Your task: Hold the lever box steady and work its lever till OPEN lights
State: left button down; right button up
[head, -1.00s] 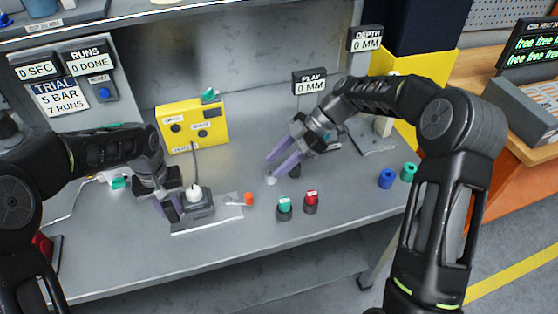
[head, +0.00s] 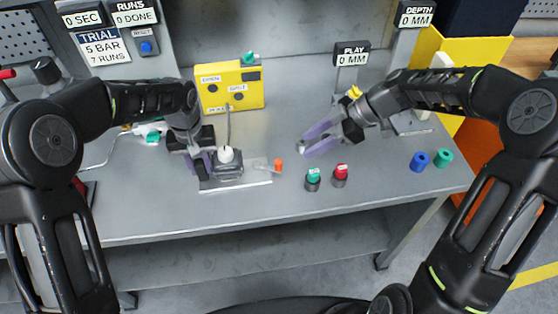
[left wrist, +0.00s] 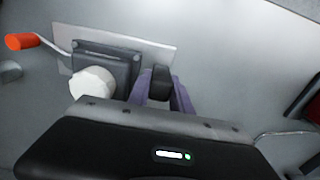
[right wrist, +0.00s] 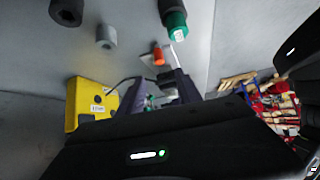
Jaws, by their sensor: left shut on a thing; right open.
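The lever box (head: 229,170) is a small grey box on a pale plate, with a white round knob (head: 227,155) on top. Its thin lever with an orange tip (head: 278,165) points right; the tip also shows in the left wrist view (left wrist: 20,41). My left gripper (head: 202,172) is shut on a dark block (left wrist: 160,82) at the box's side. My right gripper (head: 303,146) is open, above and right of the orange tip, apart from it. The yellow box (head: 250,99) behind has two lamps by the OPEN and SHUT labels; both look dark.
A green-topped (head: 313,175) and a red-topped (head: 341,172) cylinder stand right of the lever. A cable runs from the lever box to the yellow box. The bench's front strip is clear.

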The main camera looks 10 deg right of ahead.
aim_at(279, 162)
jog(key=x, duration=1.2)
jog(key=shift+c, duration=0.5)
grip_shut()
dwell(0.7)
